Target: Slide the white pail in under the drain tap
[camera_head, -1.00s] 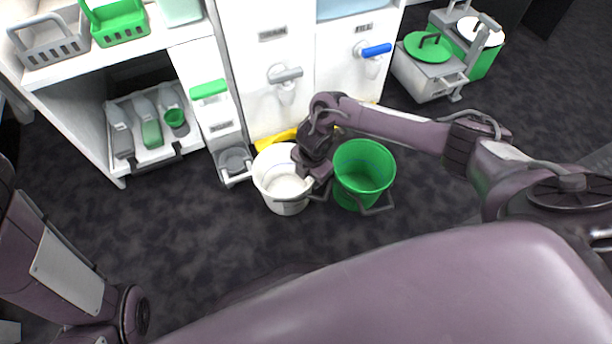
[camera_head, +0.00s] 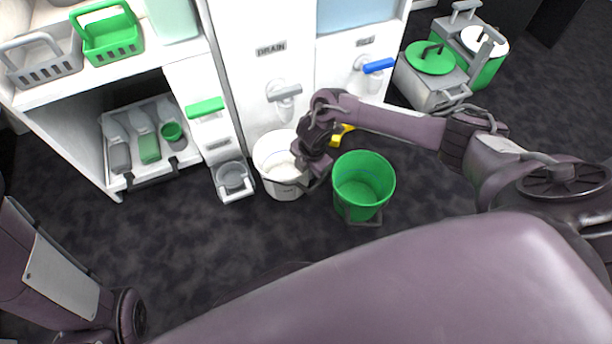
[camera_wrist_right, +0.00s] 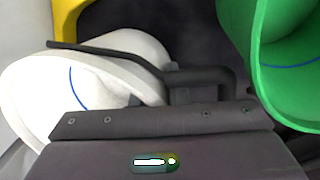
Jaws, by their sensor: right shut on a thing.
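The white pail (camera_head: 280,182) stands upright on the floor close to the cabinet front. The drain tap (camera_head: 284,92), with a grey lever, is on the white panel labelled DRAIN, above and behind the pail in the head view. I cannot tell whether the spout is directly over the pail's mouth. My right gripper (camera_head: 311,172) is at the pail's right side, shut on its dark handle. In the right wrist view the pail (camera_wrist_right: 125,65) and the handle (camera_wrist_right: 120,52) show just beyond the gripper body. My left gripper is out of view.
A green pail (camera_head: 363,185) stands close on the right. A yellow object (camera_head: 342,133) lies behind, by the panel. A grey cup holder (camera_head: 234,180) juts out at left. The blue-levered fill tap (camera_head: 372,66) is at right. The floor in front is clear.

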